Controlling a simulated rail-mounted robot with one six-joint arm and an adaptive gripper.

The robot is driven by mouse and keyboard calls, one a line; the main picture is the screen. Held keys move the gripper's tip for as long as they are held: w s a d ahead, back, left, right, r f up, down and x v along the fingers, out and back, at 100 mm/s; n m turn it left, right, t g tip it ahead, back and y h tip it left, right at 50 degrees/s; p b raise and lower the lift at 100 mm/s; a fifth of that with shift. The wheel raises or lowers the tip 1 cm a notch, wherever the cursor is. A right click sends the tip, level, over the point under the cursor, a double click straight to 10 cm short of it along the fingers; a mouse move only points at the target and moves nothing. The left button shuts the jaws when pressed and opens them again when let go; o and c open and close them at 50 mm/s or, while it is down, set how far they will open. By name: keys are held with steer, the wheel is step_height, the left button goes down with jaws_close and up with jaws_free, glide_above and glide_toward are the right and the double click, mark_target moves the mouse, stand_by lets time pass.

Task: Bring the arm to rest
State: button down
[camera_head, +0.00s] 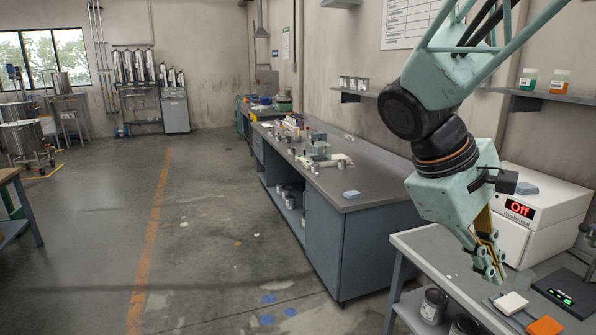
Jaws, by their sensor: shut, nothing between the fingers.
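My arm reaches down from the top right of the head view, in pale green with dark joints. My gripper (499,277) points down, its fingers together and holding nothing. It hangs over the grey side table (420,245) at the lower right, in front of a white box-shaped device (545,215) whose display reads "Off". I cannot tell how far the fingertips are above the table top.
A white square (511,303), an orange square (546,327) and a dark scale (562,292) lie near my gripper. A long workbench (375,190) with small items runs along the wall. Shelves (540,97) hold bottles. The floor (210,240) at left is open.

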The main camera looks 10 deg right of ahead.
steer(key=s+a+r+m+t+y, duration=0.1)
steer(key=s+a, duration=0.4)
steer(key=a, duration=0.5)
steer(key=s+a+r+m+t+y, duration=0.1)
steer(key=s+a+t+y, duration=0.3)
steer(key=a, duration=0.7)
steer(key=shift+s+m+y, duration=0.6)
steer(key=shift+s+m, duration=0.05)
steer(key=shift+m, duration=0.05)
steer(key=shift+r, duration=0.1)
steer(key=shift+f+b, duration=2.35)
steer(key=shift+f, duration=0.1)
steer(key=shift+f, duration=0.15)
step_height(320, 180, down, 7)
steer(key=b, duration=0.7)
steer(key=shift+r, duration=0.2)
steer(key=shift+d, duration=0.1)
